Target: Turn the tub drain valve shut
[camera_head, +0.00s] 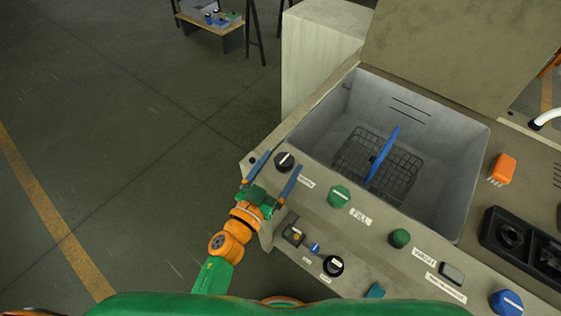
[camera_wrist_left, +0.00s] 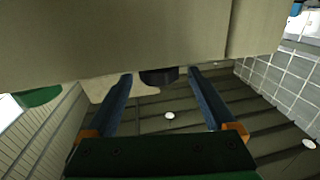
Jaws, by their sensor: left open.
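A round black knob (camera_head: 284,163) with a light pointer line sits on the machine's front panel, at the near left corner of the grey tub (camera_head: 340,110). A small white label (camera_head: 306,182) beside it is too small to read; I cannot be sure that this is the drain valve. My left gripper (camera_head: 283,160) is open, with one blue finger on each side of this knob. In the left wrist view the dark knob (camera_wrist_left: 159,77) shows between the fingertips of the left gripper (camera_wrist_left: 160,75); I see no clear contact. My right gripper is out of view.
A green knob (camera_head: 339,196) labelled FILL, another green knob (camera_head: 400,238), a black dial (camera_head: 333,265) and a blue knob (camera_head: 507,303) share the panel. The floor to the left is clear.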

